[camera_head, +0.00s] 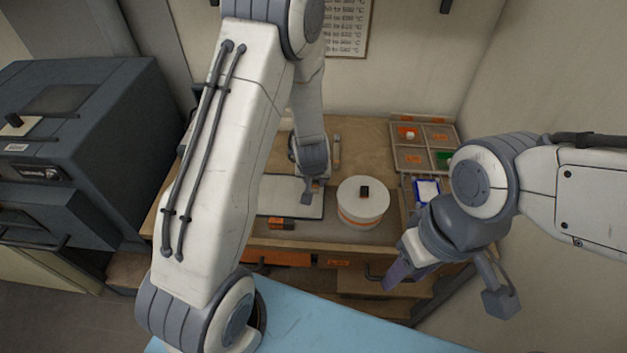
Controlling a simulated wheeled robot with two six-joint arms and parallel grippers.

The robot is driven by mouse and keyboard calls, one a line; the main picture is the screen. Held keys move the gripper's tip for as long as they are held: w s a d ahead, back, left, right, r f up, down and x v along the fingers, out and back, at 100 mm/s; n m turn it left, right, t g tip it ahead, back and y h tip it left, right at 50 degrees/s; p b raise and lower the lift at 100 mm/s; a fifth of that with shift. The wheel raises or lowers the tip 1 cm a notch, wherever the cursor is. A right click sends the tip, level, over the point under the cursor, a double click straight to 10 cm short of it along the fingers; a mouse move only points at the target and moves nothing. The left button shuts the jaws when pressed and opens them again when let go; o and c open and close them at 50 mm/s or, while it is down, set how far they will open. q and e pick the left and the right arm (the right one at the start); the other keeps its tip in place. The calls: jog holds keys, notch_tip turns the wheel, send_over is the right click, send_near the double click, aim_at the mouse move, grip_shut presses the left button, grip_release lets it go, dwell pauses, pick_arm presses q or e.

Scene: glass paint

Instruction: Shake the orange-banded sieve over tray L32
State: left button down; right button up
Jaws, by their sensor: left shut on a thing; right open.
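A round white drum-shaped thing with an orange band (362,211), which looks like the orange-banded sieve, stands upright on the bench, a small black block on its top. My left gripper (312,190) is just left of it, over the right part of a pale flat tray or panel (272,207). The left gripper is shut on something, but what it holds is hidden. My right gripper (448,288) is open and empty in front of the bench at right, its fingers spread wide. I cannot read L32 on any tray.
A sectioned box (424,170) with small coloured pieces stands at the back right, a blue-edged white item (426,190) in front of it. A small orange-and-black block (282,224) lies at the panel's front edge. A dark grey cabinet (85,140) stands left.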

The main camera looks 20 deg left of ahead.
pick_arm(q)
jog(key=shift+r+p, duration=2.55)
jog(key=shift+r, duration=0.05)
jog(key=shift+f, duration=0.1)
